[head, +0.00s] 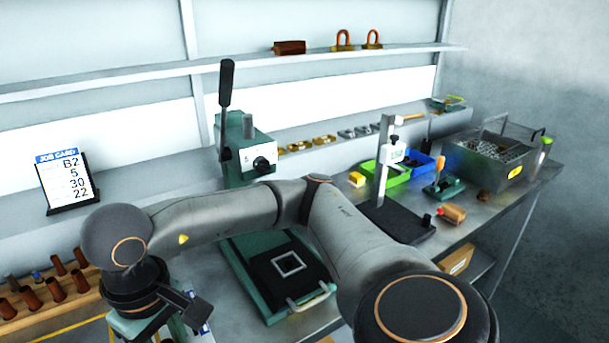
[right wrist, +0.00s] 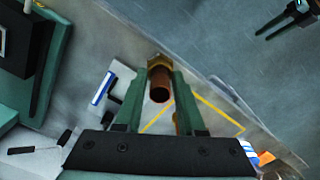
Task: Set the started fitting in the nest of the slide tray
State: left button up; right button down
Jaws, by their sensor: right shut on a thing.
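My right gripper (right wrist: 160,88) is shut on the started fitting (right wrist: 159,84), a copper tube piece with a brass nut at its far end. In the right wrist view the fitting sits between the green fingers, above the bench's edge area. In the head view my right arm reaches across to the left; its wrist hides the fitting. The slide tray (head: 237,267) is green with a dark plate, right of that wrist. The nest (head: 289,264) is a pale square outline on the plate, and looks empty.
A wooden rack of brown pegs (head: 53,291) stands at left, near my right wrist. A lever press (head: 245,155) stands behind the tray, and a black-based stand (head: 397,222) to its right. A dark pronged thing (right wrist: 285,18) beyond the bench edge is unclear.

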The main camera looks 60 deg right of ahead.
aim_at(288, 265)
jog(key=k+l, duration=0.1)
jog(key=l, duration=0.3)
jog(key=k+l, duration=0.15)
jog(key=l, duration=0.25)
jog(key=k+l, duration=0.1)
jog(key=l, duration=0.25)
